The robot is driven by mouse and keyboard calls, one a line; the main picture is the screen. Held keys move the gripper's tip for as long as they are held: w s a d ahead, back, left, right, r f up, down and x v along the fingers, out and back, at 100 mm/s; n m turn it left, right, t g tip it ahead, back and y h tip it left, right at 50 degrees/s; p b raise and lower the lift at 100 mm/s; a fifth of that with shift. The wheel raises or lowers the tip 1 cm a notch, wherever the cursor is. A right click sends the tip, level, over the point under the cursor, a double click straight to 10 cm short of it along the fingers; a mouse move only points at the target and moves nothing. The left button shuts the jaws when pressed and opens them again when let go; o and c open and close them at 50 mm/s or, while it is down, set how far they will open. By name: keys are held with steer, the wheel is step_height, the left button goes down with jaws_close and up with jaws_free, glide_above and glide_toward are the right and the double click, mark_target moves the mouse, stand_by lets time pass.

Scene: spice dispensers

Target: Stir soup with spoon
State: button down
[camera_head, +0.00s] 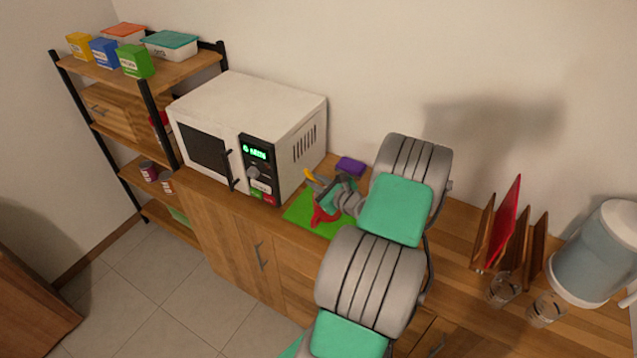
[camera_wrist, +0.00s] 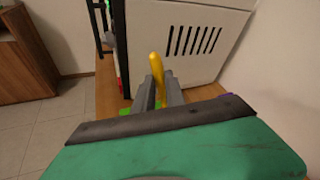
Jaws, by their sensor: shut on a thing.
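My gripper (camera_head: 325,187) is over the green mat on the counter, beside the microwave. It is shut on a yellow-handled utensil (camera_head: 311,175), which looks like the spoon. The handle (camera_wrist: 156,66) sticks up between the two grey fingers (camera_wrist: 159,92) in the wrist view. The spoon's lower end is hidden. A red object (camera_head: 322,216) stands on the green mat (camera_head: 298,212) under my gripper, mostly covered by it. I cannot tell whether it is the soup vessel, and no soup shows.
A white microwave (camera_head: 250,120) stands close on the left; its side (camera_wrist: 195,40) is near in the wrist view. A purple block (camera_head: 350,166) lies behind my gripper. A wooden rack (camera_head: 508,240), glasses (camera_head: 504,290) and a pitcher (camera_head: 595,255) stand at right.

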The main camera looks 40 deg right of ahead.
steer(key=r, duration=0.1)
steer(key=w+a+r, duration=0.1)
steer(key=r, duration=0.3)
steer(key=shift+w+a, duration=0.35)
steer(key=shift+a, duration=0.05)
steer(key=shift+r, duration=0.1)
step_height(320, 180, up, 5)
steer(key=shift+f, duration=0.1)
stand_by(0.3)
stand_by(0.3)
